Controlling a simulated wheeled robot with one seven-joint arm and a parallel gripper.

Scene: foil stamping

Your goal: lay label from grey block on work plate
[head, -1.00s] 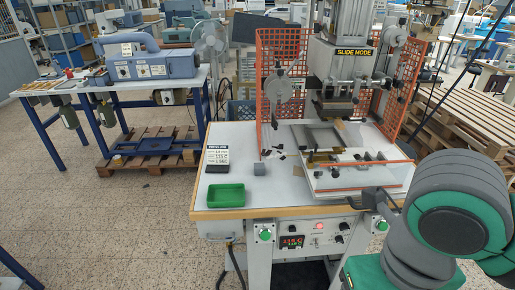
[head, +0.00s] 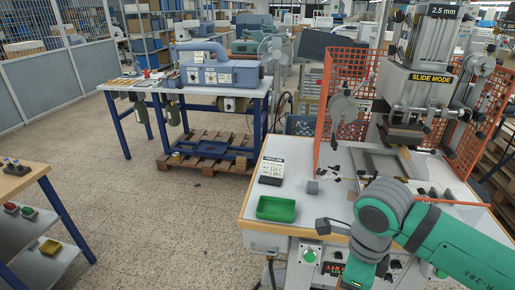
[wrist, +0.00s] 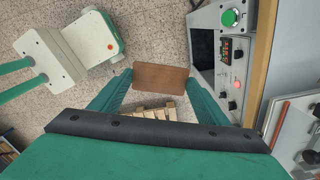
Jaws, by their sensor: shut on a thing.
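In the wrist view, my gripper (wrist: 160,84) is shut on a flat brown rectangular label (wrist: 161,77), gripped at its two short sides. It hangs over the floor, beside the press table's front panel. The small grey block (head: 312,187) stands on the table top in the head view, with nothing visible on it. The work plate under the press is largely hidden by my arm; part of a pale plate with an orange bar (wrist: 294,121) shows at the right of the wrist view.
Orange mesh guards (head: 345,80) flank the press head (head: 412,95). Small dark pieces lie near the block. The control panel (wrist: 230,60) faces the gripper.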

